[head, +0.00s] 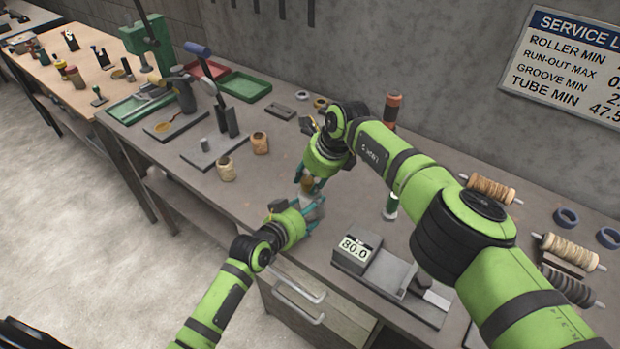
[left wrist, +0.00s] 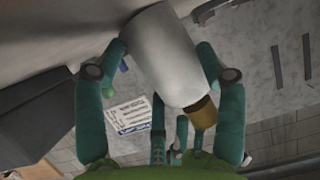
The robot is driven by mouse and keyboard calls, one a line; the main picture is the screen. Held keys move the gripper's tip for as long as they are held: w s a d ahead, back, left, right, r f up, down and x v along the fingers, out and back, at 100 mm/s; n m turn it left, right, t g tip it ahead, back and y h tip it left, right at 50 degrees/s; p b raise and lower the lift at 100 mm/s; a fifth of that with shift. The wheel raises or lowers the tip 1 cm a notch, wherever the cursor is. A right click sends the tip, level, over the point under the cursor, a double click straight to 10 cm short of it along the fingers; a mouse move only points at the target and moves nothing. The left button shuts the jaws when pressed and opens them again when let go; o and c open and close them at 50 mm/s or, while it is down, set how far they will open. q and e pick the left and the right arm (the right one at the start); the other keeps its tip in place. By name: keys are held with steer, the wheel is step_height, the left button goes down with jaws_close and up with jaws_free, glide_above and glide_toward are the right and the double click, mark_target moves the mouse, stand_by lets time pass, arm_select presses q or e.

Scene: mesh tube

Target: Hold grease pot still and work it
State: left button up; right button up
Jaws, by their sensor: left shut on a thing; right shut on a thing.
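The grease pot shows in the left wrist view as a pale grey cylinder (left wrist: 162,55) with a brass-brown cap (left wrist: 204,112) at one end. My left gripper (head: 311,210) is shut around the pale body, with one teal finger on each side of it. In the head view the pot is small and mostly hidden by the fingers, above the bench's front edge. My right gripper (head: 307,184) comes down from above and is shut on the brownish cap, close beside the left gripper. The exact finger contact at the cap is too small to tell.
A gauge block reading 80.0 (head: 353,254) stands on the bench to the right of the grippers. Twine spools (head: 490,188) lie at the right.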

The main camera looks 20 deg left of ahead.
steer(key=shift+r+m+t, duration=0.1)
steer(key=shift+m+t, duration=0.5)
steer(key=shift+m, duration=0.5)
steer(key=m, duration=0.1)
steer(key=m+t+h, duration=0.1)
steer(key=m, duration=0.1)
steer(key=shift+s+a, duration=0.15)
steer(key=shift+s, duration=0.05)
steer(key=m+t+h, duration=0.1)
steer(key=m, duration=0.3)
steer(key=shift+a+t+h, duration=0.1)
steer(key=shift+t+h, duration=0.3)
steer(key=shift+m+h, duration=0.4)
steer(key=shift+m, duration=0.6)
steer(key=shift+w+m+t, duration=0.1)
steer(key=shift+m+t, duration=0.2)
steer(key=o, duration=1.1)
steer(key=shift+d, duration=0.2)
steer(key=shift+a, duration=0.1)
